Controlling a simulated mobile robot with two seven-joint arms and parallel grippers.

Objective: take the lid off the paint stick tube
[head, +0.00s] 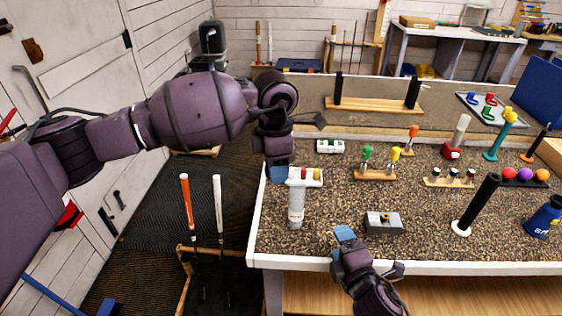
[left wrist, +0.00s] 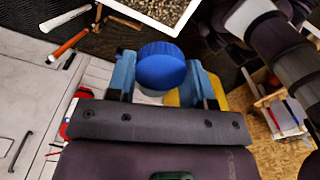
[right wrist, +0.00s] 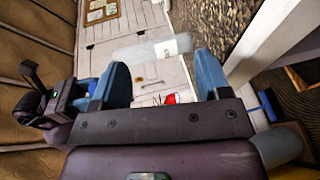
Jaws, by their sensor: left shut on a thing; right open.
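The paint stick tube (head: 296,207) stands upright near the left edge of the bench, pale and translucent with a label. It also shows in the right wrist view (right wrist: 158,49), where no blue lid is seen on it. The round blue lid (left wrist: 161,66) sits between the blue fingertips of my left gripper (head: 279,173), which is shut on it. That gripper is up and left of the tube's top; the lid appears apart from the tube. In the head view the lid cannot be told from the blue fingers. My right gripper (head: 345,234) is open and empty, right of the tube.
A grey block (head: 383,223) lies right of the tube. A small white tray (head: 318,183) with coloured pieces is just behind it. A black grip on a white base (head: 475,206) stands farther right. Orange (head: 187,208) and white (head: 218,205) club grips stand off the bench's left side.

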